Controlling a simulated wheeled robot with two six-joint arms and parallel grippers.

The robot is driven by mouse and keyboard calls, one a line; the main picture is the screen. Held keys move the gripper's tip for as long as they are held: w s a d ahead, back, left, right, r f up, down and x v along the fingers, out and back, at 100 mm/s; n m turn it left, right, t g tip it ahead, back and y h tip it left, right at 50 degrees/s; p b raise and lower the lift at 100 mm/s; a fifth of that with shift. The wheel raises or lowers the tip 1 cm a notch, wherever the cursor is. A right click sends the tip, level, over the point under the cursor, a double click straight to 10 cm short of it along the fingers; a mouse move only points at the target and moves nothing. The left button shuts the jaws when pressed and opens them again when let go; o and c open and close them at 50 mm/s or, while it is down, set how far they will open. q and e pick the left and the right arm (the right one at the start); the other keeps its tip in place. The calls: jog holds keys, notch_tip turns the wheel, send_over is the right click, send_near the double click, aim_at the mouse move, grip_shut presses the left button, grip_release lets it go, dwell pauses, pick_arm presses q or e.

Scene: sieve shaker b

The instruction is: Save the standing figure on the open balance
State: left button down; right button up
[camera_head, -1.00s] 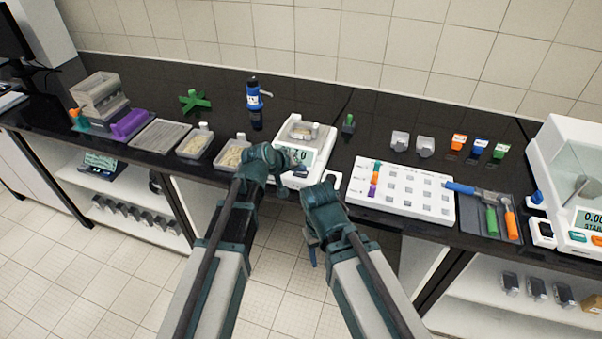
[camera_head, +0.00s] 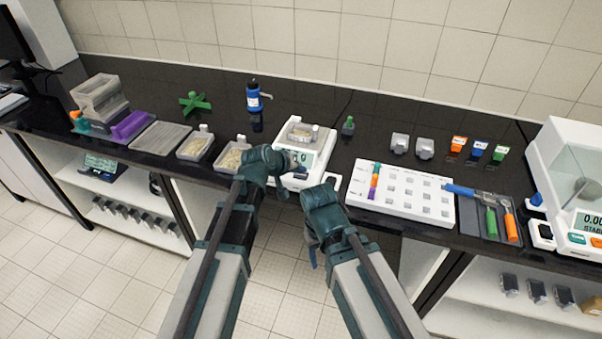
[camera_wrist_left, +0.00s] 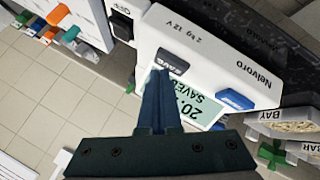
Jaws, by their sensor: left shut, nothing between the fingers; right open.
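The white open balance (camera_head: 325,140) stands on the black bench, with a tray of pale material (camera_head: 302,129) on its pan. My left gripper (camera_head: 293,163) is at its front panel, partly covering the display. In the left wrist view the balance (camera_wrist_left: 215,45) shows a grey SAVE button (camera_wrist_left: 173,57), a blue button (camera_wrist_left: 235,99) and a display (camera_wrist_left: 190,104) reading "20." and "SAVED"; the remaining digits are hidden. My left fingers (camera_wrist_left: 158,72) are shut and empty, their tips close to the SAVE button; contact cannot be told. My right gripper (camera_head: 315,255) is open and empty before the bench edge.
Two sample trays (camera_head: 195,147) (camera_head: 231,157) stand left of the balance. A blue bottle (camera_head: 254,98) is behind. A white sample board (camera_head: 400,194) and a tool tray (camera_head: 482,214) lie right, before an enclosed balance (camera_head: 566,160).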

aim_at(299, 177)
pick_arm(q)
jog(key=shift+r+p, duration=0.3)
jog(key=shift+r, duration=0.2)
notch_tip(299, 177, up, 5)
jog(key=p, duration=0.5)
dwell(0.7)
jog(key=s+a+f+m+g+y, duration=0.2)
jog(key=s, duration=0.6)
jog(key=s+a+f+m+g+y, duration=0.1)
jog(key=s+f+g+y, duration=0.1)
jog(key=s, duration=0.7)
jog(key=s+a+f+m+g+y, duration=0.2)
jog(key=s+g, duration=0.1)
jog(key=s, duration=0.5)
jog(key=shift+s+a+f+m+g+y, duration=0.3)
jog(key=shift+s+g+y, duration=0.05)
jog(key=shift+g+y, duration=0.05)
